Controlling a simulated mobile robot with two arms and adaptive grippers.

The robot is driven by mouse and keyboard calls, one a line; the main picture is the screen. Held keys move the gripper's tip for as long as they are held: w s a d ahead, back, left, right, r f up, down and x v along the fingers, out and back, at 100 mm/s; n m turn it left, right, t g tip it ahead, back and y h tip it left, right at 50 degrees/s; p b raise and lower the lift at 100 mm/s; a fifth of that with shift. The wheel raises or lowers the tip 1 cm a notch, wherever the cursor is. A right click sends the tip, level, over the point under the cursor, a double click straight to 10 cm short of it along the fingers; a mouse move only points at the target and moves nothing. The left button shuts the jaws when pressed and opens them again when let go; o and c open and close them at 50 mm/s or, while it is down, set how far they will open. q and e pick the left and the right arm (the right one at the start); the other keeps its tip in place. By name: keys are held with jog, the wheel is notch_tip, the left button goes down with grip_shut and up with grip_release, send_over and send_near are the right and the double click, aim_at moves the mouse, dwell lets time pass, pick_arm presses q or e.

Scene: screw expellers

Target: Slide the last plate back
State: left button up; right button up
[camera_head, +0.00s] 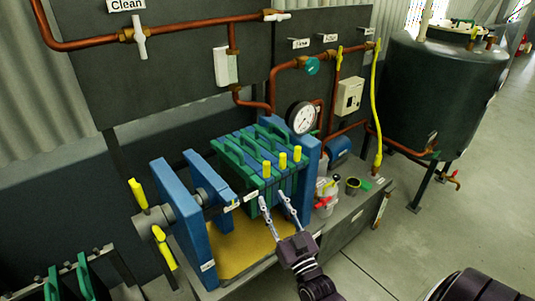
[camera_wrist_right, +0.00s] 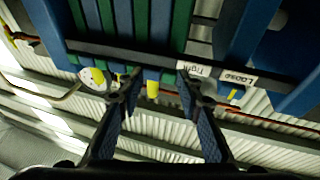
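The press plates (camera_head: 255,160), alternating green and blue with green handles, stand packed together toward the gauge end of the press. Three yellow knobs (camera_head: 282,158) rise along their near side. A gap separates the stack from the blue pressing plate (camera_head: 208,180) on the left. My right gripper (camera_head: 272,198) is open and empty, its fingers pointing up at the near side of the stack. In the right wrist view, the plates (camera_wrist_right: 135,25) lie beyond the open fingertips (camera_wrist_right: 160,88), with a yellow knob (camera_wrist_right: 153,89) between them. I cannot tell whether the fingers touch anything. My left gripper is not in view.
A rail bears "Tight" (camera_wrist_right: 195,68) and "Loose" (camera_wrist_right: 237,77) labels. Below the plates is a yellow tray (camera_head: 245,245). A pressure gauge (camera_head: 302,117) stands behind the stack, copper pipes (camera_head: 290,65) run behind, and a dark tank (camera_head: 440,90) stands right.

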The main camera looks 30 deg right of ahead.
aim_at(268, 171)
jog(key=shift+t+h, duration=0.5)
jog(key=r, duration=0.1)
jog(key=d+r, duration=0.1)
jog(key=r, duration=0.3)
jog(key=shift+w+d+r, duration=0.1)
jog(key=shift+w+d, duration=0.05)
jog(key=shift+w, duration=0.25)
jog(key=shift+w+r+p, duration=0.65)
jog(key=shift+w, duration=0.2)
jog(key=x, duration=0.1)
jog(key=p+x, duration=0.1)
jog(key=x, duration=0.1)
jog(key=shift+w+d+f, duration=0.2)
jog(key=shift+w+f, duration=0.05)
jog(key=shift+w, duration=0.2)
jog(key=shift+w+r, duration=0.1)
jog(key=shift+w, duration=0.2)
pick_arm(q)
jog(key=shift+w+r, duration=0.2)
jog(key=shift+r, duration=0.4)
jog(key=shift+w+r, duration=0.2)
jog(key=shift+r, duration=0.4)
pick_arm(e)
jog(key=shift+w, duration=0.1)
grip_shut()
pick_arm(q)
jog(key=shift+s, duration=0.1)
